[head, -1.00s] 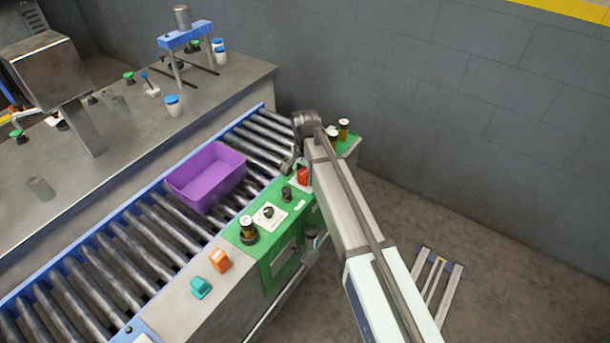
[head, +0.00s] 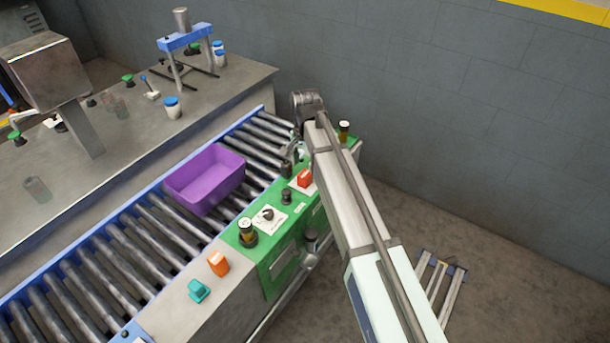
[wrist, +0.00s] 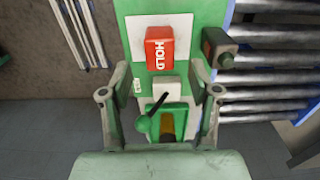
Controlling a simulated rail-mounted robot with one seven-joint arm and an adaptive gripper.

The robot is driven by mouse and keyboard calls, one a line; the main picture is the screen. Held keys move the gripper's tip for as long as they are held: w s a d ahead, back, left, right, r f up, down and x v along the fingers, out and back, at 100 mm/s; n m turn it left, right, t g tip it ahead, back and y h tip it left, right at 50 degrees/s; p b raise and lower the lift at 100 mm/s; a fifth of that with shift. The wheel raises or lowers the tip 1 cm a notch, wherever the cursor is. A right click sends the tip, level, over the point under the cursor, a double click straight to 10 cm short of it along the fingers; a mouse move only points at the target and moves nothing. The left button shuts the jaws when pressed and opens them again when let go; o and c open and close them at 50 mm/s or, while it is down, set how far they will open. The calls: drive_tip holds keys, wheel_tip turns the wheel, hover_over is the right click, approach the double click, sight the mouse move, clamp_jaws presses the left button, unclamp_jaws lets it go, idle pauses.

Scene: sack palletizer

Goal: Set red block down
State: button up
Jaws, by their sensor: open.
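In the wrist view the red block (wrist: 159,48) lies ahead of my gripper (wrist: 160,78), apart from the fingers. My gripper is open, with its fingers spread to either side and nothing held between them. In the head view my gripper (head: 291,158) is just behind the block, partly hidden by my arm.
A purple bin (head: 205,180) sits on the rollers. A black knob (head: 286,196), a dial, an orange block (head: 218,263) and a teal block (head: 199,290) are along the panel side. A small lever with a green knob (wrist: 142,125) shows between my fingers.

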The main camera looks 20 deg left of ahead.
sight(305, 174)
drive_tip(key=shift+r+b, duration=0.45)
drive_tip(key=shift+r, duration=2.25)
drive_tip(key=s+d+f+n, duration=0.1)
drive_tip(key=s+d+f, duration=0.1)
drive_tip(key=d+f, duration=0.85)
drive_tip(key=s+d+f, duration=0.2)
drive_tip(key=d+f, duration=0.5)
drive_tip(key=d, duration=0.6)
drive_tip(key=s+d+f+n, duration=0.1)
drive_tip(key=s+d+f, duration=0.45)
drive_tip(key=d, duration=0.35)
drive_tip(key=s+d+f+n, duration=0.1)
drive_tip(key=s+d+f, duration=0.45)
drive_tip(key=d, duration=0.35)
drive_tip(key=s+f+g, duration=0.2)
drive_tip(key=s+f, duration=0.4)
drive_tip(key=s, duration=0.4)
drive_tip(key=s+f+g, duration=0.2)
drive_tip(key=s+f, duration=0.4)
drive_tip(key=s, duration=0.3)
drive_tip(key=s+f+g, duration=0.2)
drive_tip(key=s+f, duration=0.4)
drive_tip(key=s, duration=0.4)
drive_tip(key=shift+s+d+g, duration=0.2)
drive_tip(key=shift+s+g, duration=0.1)
drive_tip(key=shift+s, duration=0.05)
